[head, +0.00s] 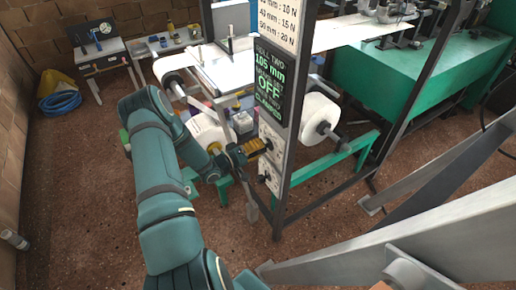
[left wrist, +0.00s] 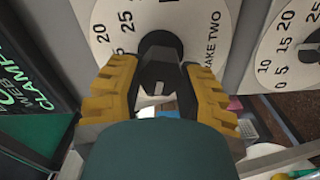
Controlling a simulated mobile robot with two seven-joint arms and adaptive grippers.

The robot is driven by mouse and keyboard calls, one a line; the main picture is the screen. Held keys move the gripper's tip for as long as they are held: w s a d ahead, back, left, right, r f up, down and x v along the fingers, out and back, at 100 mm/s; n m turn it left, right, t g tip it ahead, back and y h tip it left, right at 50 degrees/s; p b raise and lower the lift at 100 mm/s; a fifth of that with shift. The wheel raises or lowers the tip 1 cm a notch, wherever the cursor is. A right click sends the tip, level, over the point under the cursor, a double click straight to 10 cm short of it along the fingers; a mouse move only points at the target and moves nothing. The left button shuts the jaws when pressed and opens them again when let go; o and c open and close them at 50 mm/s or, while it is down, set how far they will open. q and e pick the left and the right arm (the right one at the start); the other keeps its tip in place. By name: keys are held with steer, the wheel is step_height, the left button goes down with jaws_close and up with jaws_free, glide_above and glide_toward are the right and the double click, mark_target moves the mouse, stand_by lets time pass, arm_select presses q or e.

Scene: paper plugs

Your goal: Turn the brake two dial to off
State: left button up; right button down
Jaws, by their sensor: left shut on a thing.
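The brake two dial (left wrist: 118,35) is a pale round plate with dark numbers, 20 and 25 showing, and lettering ending in "AKE TWO". Its black knob (left wrist: 160,45) is in the middle. My left gripper (left wrist: 158,88), with yellow ridged fingers, is shut on this knob, one finger on each side. In the head view my left gripper (head: 262,146) reaches the grey panel on the upright post. The gripper hides part of the dial, and I cannot tell where its pointer stands. My right gripper is not in view.
A dark display (head: 269,82) above the gripper reads "105 mm" and "OFF" in green. A second numbered dial (left wrist: 284,50) is beside the first. White paper rolls (head: 318,118) hang on the frame behind the post. A green machine (head: 430,75) stands at the back right.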

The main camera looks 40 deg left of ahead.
arm_select(q)
steer(key=o, duration=1.2)
steer(key=shift+w+d, duration=0.1)
steer(key=v, duration=1.2)
